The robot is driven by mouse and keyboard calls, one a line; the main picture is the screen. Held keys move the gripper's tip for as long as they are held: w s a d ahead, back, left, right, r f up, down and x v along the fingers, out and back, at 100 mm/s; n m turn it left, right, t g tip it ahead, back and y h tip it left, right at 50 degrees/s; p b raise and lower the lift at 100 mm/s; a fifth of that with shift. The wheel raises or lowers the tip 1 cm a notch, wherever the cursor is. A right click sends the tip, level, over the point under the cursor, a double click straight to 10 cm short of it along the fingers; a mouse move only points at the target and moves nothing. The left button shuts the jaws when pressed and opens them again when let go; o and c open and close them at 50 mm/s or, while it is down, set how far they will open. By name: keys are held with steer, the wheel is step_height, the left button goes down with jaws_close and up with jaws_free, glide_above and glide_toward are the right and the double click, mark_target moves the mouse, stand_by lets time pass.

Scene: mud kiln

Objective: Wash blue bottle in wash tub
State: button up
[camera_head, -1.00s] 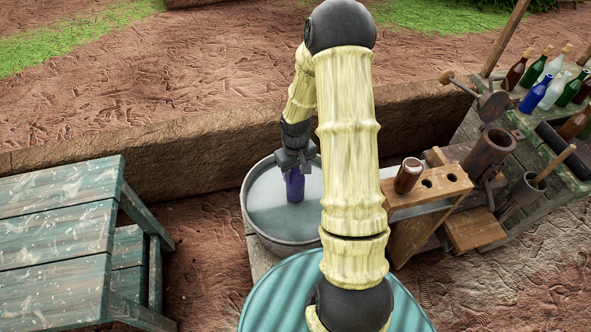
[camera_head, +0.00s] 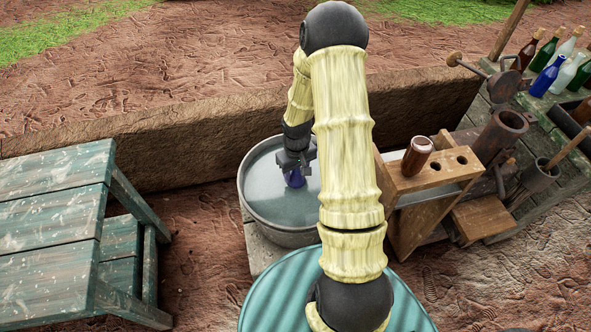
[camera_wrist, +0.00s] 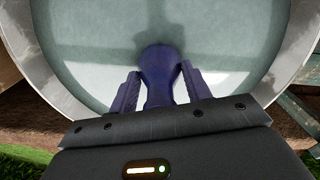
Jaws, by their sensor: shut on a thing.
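A blue bottle (camera_head: 295,180) is held in my gripper (camera_head: 294,160) over the round metal wash tub (camera_head: 262,228). The tub holds pale grey-green water, and the bottle's lower end appears to be in or at the water; the exact depth is hard to tell. In the wrist view the dark blue bottle (camera_wrist: 160,72) sits between the two fingers of my gripper (camera_wrist: 160,90), which are shut on it. The tub's rim (camera_wrist: 48,72) surrounds the bottle in that view. My arm hides the tub's right edge in the head view.
A wooden rack (camera_head: 400,185) with a brown bottle (camera_head: 417,156) in it stands right of the tub. A bench with several bottles, including another blue bottle (camera_head: 547,76), is farther right. A weathered green table (camera_head: 50,220) is at left. A low earth wall (camera_head: 190,150) runs behind.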

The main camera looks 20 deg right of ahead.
steer(key=shift+f+b, duration=0.5)
steer(key=shift+f, duration=0.55)
steer(key=shift+w+a, duration=0.1)
steer(key=shift+a, duration=0.05)
steer(key=a, duration=0.2)
steer(key=shift+w+a, duration=0.3)
steer(key=shift+a, duration=0.1)
steer(key=shift+d, duration=0.1)
steer(key=d, duration=0.2)
steer(key=s+d+p, duration=0.1)
steer(key=d, duration=0.2)
steer(key=shift+s+d, duration=0.15)
steer(key=shift+d, duration=0.2)
